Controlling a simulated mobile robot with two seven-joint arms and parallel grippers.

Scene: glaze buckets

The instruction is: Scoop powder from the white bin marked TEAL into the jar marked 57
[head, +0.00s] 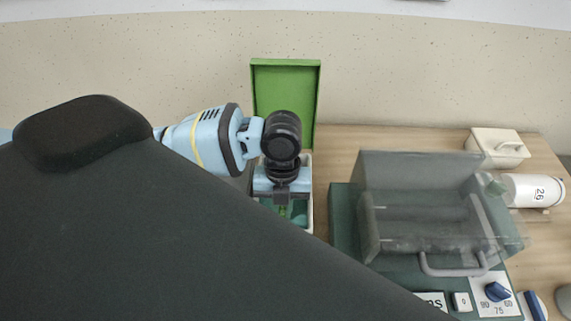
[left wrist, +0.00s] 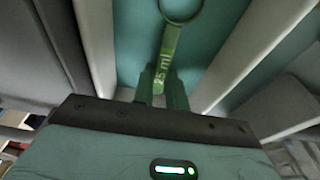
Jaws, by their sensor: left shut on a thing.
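A white bin (head: 308,185) with teal powder (head: 300,213) in it stands below a raised green lid (head: 285,90); its label does not show. My left gripper (head: 283,201) points down into the bin. It is shut on a green scoop (head: 283,212). In the left wrist view, the scoop handle (left wrist: 167,62) reads "25 ml" and sits between the fingers (left wrist: 163,90). The teal powder (left wrist: 135,40) lies behind it, between pale bin walls. No jar marked 57 is visible. My right gripper is not in view.
Right of the bin stands a dark green device with a clear cover (head: 415,205), a grey handle and a blue knob (head: 497,291). A white jar marked 26 (head: 535,190) and a white lidded box (head: 497,147) are at the far right. The lower left is hidden.

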